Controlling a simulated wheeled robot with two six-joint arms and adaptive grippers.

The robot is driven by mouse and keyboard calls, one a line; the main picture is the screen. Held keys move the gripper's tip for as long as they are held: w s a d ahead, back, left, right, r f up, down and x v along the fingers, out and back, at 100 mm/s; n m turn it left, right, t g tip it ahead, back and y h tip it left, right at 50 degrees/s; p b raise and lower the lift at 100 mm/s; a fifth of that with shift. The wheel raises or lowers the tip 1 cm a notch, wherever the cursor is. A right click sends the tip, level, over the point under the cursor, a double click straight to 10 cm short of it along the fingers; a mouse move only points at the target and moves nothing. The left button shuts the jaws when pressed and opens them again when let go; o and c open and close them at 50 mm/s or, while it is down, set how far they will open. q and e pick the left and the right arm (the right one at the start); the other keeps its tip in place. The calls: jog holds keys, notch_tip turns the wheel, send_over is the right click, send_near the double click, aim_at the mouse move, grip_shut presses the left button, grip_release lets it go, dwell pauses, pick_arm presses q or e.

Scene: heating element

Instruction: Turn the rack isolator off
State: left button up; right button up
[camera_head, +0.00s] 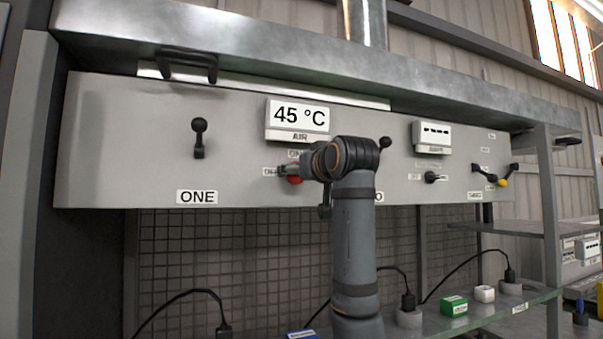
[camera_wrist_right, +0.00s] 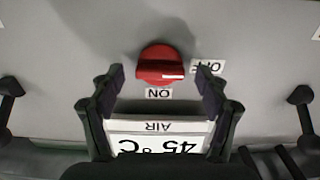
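A red rotary knob (camera_wrist_right: 161,62), the likely rack isolator, sits on the grey panel, with an ON label (camera_wrist_right: 159,93) and an OFF label (camera_wrist_right: 208,67) beside it. The right wrist view is upside down. A small white mark shows on the knob's lower right edge; I cannot tell its exact setting. In the head view the red knob (camera_head: 294,179) is partly covered by my right arm. My right gripper (camera_wrist_right: 162,82) is open, its two fingers apart on either side of the knob, with no clear contact. My left gripper is not in view.
The panel (camera_head: 120,150) carries a 45 °C AIR display (camera_head: 298,118), black levers (camera_head: 199,138), a second display (camera_head: 431,136) and a small black switch (camera_head: 432,177). A metal duct (camera_head: 300,55) runs above. A shelf below holds a green block (camera_head: 454,305) and cables.

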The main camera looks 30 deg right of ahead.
jog(key=v, duration=1.2)
dwell(0.3)
